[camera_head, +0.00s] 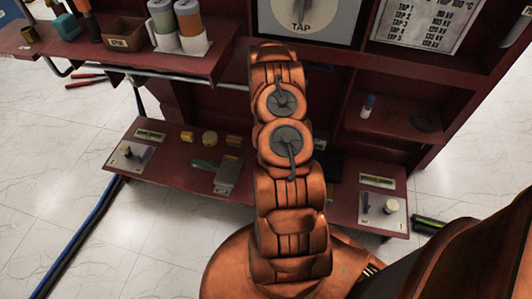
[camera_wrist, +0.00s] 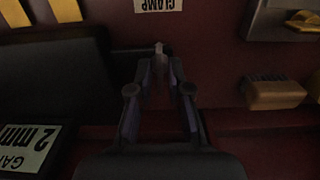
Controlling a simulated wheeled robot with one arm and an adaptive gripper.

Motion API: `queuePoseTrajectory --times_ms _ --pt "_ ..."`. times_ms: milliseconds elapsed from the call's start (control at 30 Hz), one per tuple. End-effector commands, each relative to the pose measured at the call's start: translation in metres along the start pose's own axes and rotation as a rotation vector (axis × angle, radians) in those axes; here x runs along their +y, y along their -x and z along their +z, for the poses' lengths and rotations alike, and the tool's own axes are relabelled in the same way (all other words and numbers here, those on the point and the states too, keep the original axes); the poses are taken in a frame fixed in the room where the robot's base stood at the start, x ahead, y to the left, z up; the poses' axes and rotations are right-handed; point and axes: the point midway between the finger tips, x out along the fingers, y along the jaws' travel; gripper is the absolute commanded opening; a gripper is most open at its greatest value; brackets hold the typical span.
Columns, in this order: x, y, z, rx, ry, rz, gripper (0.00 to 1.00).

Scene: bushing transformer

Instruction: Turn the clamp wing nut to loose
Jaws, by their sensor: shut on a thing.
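The clamp wing nut (camera_wrist: 159,48) shows in the wrist view as a small pale upright piece at the tips of my gripper (camera_wrist: 161,70). It sits just below the white CLAMP label (camera_wrist: 158,5) on the dark red panel. My gripper's two fingers stand on either side of it and are shut on it. The fingers cover much of the nut, so its wing angle is hard to make out. In the head view my copper-coloured arm reaches toward the red stand and hides the gripper and the nut.
In the wrist view a dark box with a 2 mm gauge label (camera_wrist: 30,146) lies at left and a wooden brush-like block (camera_wrist: 274,93) at right. In the head view the TAP dial (camera_head: 302,18) is above, and a lower red shelf (camera_head: 165,180) holds small parts.

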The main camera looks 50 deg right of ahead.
Motion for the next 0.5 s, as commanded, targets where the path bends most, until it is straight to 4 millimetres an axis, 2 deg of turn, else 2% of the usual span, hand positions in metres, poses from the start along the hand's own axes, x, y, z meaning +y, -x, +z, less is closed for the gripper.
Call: queuePoseTrajectory --times_ms 200,233,300,367,500 --pt "0.0004 -0.0003 0.0004 -0.001 -0.001 0.000 0.00" --pt "0.0004 -0.0003 0.0004 -0.001 -0.001 0.000 0.19" --pt "0.0004 -0.0003 0.0004 -0.001 -0.001 0.000 0.26" --pt "0.0004 -0.0003 0.0004 -0.001 -0.001 0.000 0.31" --pt "0.0002 -0.0002 0.0002 -0.001 -0.001 0.000 0.31"
